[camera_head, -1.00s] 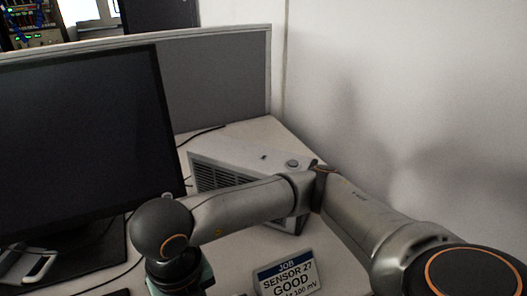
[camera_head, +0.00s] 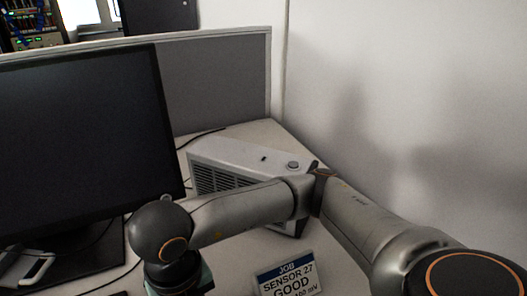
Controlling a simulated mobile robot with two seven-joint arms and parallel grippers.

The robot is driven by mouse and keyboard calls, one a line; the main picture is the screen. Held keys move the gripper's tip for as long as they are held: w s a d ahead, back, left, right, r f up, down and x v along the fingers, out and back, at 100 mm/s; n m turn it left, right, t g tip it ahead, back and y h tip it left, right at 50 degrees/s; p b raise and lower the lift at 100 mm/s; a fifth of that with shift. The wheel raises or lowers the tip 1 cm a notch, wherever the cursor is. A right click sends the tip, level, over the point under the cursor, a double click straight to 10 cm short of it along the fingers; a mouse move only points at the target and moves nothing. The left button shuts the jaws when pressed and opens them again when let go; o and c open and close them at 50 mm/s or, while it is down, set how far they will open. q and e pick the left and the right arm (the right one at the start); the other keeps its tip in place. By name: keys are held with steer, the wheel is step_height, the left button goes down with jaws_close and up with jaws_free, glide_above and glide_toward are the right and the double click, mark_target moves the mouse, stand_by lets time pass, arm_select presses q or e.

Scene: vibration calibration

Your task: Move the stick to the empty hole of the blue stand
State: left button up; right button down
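Neither the stick nor the blue stand can be made out in the head view. My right arm reaches in from the lower right and bends back toward the middle of the desk. Its wrist points down at the bottom edge of the picture, so the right gripper's fingers are out of frame. My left arm and gripper do not show.
A black monitor (camera_head: 85,140) stands at the left. A white vented box (camera_head: 240,157) sits behind my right arm. A sign reading "SENSOR 27 GOOD" (camera_head: 288,280) stands at the bottom middle. A grey partition (camera_head: 215,80) and white wall (camera_head: 400,80) bound the desk.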

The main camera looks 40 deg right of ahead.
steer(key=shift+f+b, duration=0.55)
steer(key=shift+b, duration=0.35)
stand_by(1.9)
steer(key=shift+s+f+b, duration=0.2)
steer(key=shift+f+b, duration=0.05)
steer(key=shift+b, duration=0.2)
stand_by(0.8)
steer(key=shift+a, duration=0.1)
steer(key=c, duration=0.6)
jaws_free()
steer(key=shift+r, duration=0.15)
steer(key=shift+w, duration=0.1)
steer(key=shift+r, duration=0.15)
